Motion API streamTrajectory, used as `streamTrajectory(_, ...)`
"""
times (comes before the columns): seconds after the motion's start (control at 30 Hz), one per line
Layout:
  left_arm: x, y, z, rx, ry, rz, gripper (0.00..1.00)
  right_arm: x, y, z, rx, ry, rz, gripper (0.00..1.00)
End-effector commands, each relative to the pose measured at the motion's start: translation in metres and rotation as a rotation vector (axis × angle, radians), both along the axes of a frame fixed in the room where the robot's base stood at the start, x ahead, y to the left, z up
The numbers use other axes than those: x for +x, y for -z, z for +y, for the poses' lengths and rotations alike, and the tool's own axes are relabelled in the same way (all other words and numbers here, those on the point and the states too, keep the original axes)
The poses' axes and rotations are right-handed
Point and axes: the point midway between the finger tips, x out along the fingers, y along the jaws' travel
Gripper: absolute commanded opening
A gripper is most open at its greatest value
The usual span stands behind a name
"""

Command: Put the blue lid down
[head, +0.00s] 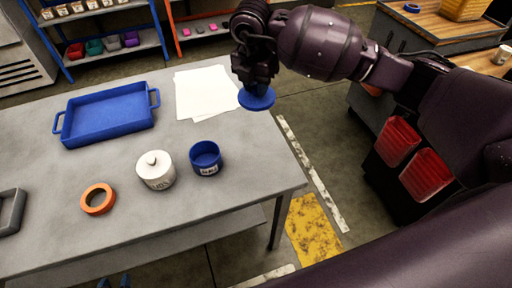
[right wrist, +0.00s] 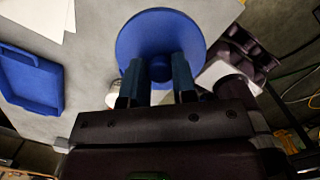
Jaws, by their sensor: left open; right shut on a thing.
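The blue lid (head: 257,99) is a flat round disc with a small knob. My right gripper (head: 256,84) is shut on its knob and holds it near the table's right edge, beside white paper sheets; its height is hard to tell. In the right wrist view the lid (right wrist: 160,28) sits between and beyond the fingertips (right wrist: 158,72). A lidless blue jar (head: 206,163) with a label stands upright on the grey table (head: 225,205), nearer the front than the lid. My left gripper (head: 114,282) shows only its blue fingertips at the bottom edge, apart and empty.
A blue two-handled tray (head: 110,114) lies at the table's back left. White paper (head: 205,92) lies right of it. A lidded white jar (head: 156,173), an orange ring (head: 97,200) and a grey frame (head: 10,210) are nearer the front. The table's right front is clear.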

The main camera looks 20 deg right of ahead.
Motion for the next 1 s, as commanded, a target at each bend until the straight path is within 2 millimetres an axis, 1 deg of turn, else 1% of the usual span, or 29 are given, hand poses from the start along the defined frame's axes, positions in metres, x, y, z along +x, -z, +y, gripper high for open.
streamTrajectory(0.1,0.001,0.001,0.000,-0.001,0.001,0.000,0.43,0.002,0.001,0.000,0.000,0.073,0.000,0.03)
streamTrajectory(0.17,0.001,0.001,0.000,-0.001,0.001,-0.001,0.43,0.002,0.003,0.000,-0.001,0.092,0.001,0.03)
streamTrajectory(0.27,0.002,0.003,-0.001,0.000,0.002,-0.002,0.43,0.002,0.015,0.000,-0.001,0.105,0.004,0.03)
streamTrajectory(0.6,0.002,0.012,-0.001,0.000,0.003,0.006,0.43,0.001,0.088,0.000,-0.001,0.102,0.005,0.03)
streamTrajectory(0.8,0.004,0.013,-0.002,-0.001,0.005,0.002,0.43,0.001,0.127,0.000,-0.001,0.101,0.006,0.03)
streamTrajectory(0.9,0.006,0.012,-0.002,-0.001,0.007,-0.001,0.43,0.001,0.139,0.001,0.000,0.101,0.003,0.03)
streamTrajectory(1.0,0.007,0.012,-0.003,-0.001,0.007,-0.002,0.43,0.002,0.144,0.001,0.000,0.101,0.001,0.03)
